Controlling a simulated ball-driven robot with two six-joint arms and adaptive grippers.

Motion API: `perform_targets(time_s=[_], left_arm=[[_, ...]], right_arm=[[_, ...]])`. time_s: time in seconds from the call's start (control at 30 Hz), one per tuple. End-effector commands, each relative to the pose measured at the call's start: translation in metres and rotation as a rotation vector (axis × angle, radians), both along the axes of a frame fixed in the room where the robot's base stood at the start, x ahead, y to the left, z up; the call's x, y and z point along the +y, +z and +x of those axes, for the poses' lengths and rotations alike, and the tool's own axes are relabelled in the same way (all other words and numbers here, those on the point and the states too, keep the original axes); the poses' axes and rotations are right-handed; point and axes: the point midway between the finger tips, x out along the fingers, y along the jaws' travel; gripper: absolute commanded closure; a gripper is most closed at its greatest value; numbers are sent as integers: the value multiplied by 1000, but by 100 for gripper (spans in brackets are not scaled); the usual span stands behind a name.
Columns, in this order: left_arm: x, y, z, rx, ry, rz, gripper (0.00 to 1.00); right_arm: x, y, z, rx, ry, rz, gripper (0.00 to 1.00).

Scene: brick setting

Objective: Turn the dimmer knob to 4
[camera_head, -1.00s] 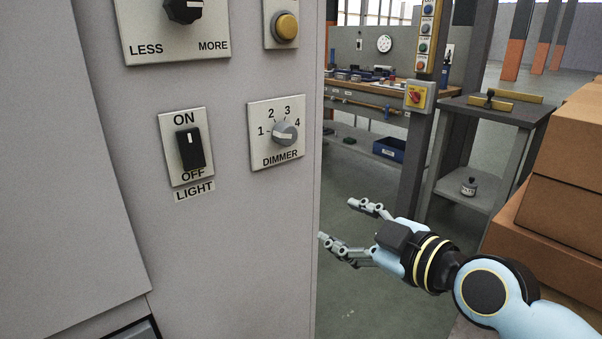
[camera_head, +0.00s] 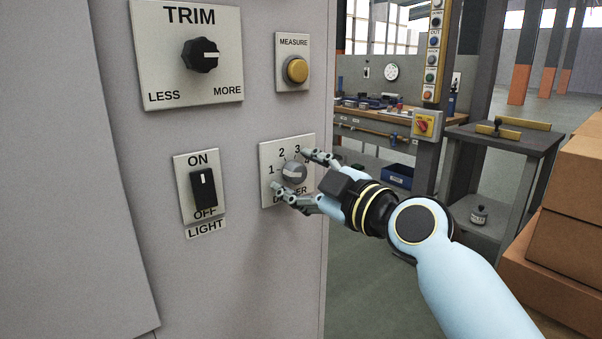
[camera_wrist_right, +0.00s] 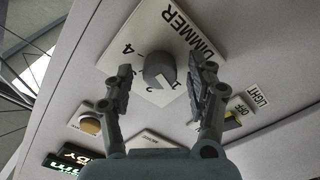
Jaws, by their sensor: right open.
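The dimmer knob (camera_head: 295,173) is a grey round knob on a pale plate (camera_head: 268,158) marked 1 to 4. Its white pointer line faces the 1, also in the right wrist view (camera_wrist_right: 158,72). My right gripper (camera_head: 290,170) is open, with one finger above and one below the knob in the head view. In the right wrist view the fingers (camera_wrist_right: 166,69) are on either side of the knob, with gaps between them and it. The fingers hide the 4 and part of the DIMMER label in the head view. My left gripper is not in view.
On the same grey panel are the light switch (camera_head: 204,190), the trim knob (camera_head: 201,55) and the yellow measure button (camera_head: 297,70). The panel's right edge is just beside the dimmer plate. Cardboard boxes (camera_head: 568,235) stand at the right.

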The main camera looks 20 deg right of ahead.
Motion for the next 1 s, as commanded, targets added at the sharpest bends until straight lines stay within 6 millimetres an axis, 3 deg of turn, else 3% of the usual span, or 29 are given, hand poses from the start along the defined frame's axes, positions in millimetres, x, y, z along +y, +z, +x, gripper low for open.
perform_targets(time_s=[0.27,0.67,1.0], left_arm=[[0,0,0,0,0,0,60],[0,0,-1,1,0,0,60],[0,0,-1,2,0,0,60]], right_arm=[[1,0,1,1,-1,1,45],[0,-1,1,2,0,0,97],[0,-1,1,17,0,44,98]])
